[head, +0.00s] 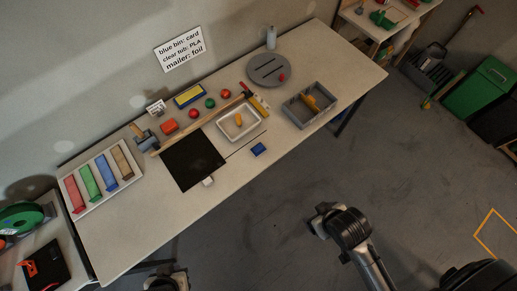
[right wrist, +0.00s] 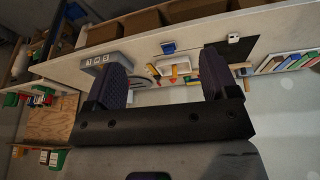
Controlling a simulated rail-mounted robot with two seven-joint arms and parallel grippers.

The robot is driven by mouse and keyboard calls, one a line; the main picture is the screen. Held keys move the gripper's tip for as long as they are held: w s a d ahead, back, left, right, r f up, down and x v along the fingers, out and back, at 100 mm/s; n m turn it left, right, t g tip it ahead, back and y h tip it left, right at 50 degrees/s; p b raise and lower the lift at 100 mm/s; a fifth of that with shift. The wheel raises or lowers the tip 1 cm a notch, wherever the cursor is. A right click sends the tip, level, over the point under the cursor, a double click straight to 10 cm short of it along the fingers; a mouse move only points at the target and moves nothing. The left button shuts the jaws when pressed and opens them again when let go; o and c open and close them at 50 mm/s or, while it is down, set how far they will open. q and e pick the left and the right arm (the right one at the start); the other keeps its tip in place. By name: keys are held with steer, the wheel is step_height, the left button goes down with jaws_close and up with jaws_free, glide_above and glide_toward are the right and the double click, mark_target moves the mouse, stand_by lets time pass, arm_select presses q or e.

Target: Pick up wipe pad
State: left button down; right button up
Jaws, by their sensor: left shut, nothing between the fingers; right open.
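A small blue block, which looks like the wipe pad (head: 259,149), lies flat near the front edge of the long table. It also shows in the right wrist view (right wrist: 168,47), beyond the space between my fingers. My right gripper (right wrist: 163,66) is open and empty, its two dark ridged fingers wide apart. It is in front of the table, clear of the pad. My left gripper (head: 168,280) is at the bottom edge of the head view, partly cut off, shut and empty, in front of the table and far from the pad.
Around the pad are a white tray (head: 222,132) with an orange item, a grey divided bin (head: 294,119), a black mat (head: 190,162) and a small white block (head: 208,181). A blue-and-yellow item (head: 189,96) lies farther back. The floor before the table is clear.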

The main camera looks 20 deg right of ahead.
steer(key=o, duration=0.3)
steer(key=shift+d, duration=0.1)
steer(key=shift+o, duration=0.2)
